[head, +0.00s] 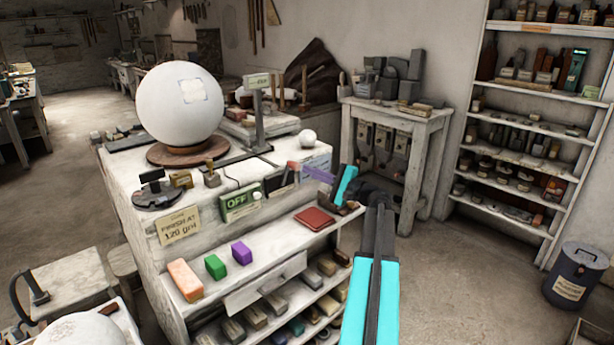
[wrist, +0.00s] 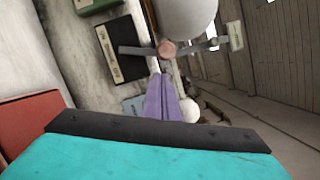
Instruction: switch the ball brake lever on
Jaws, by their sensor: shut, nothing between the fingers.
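A dark panel (head: 281,183) with a lever is on the bench's front edge. The lever's pinkish knob (head: 293,168) sticks out at its right. The wrist view shows the panel (wrist: 121,50) with small pale lettering and the round knob (wrist: 167,48) end-on. I cannot tell the lever's setting. My gripper (head: 305,169) has purple fingers, shut and empty, pointing at the knob from the right. In the wrist view the fingertips (wrist: 159,77) are just below the knob; contact cannot be told. The big white ball (head: 181,103) rests on a round wooden turntable (head: 188,152).
A green OFF box (head: 241,202) is left of the panel. A small white ball (head: 308,138) and a scale with a post sign (head: 257,82) stand behind. A red book (head: 314,219) and coloured blocks lie on the shelf below.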

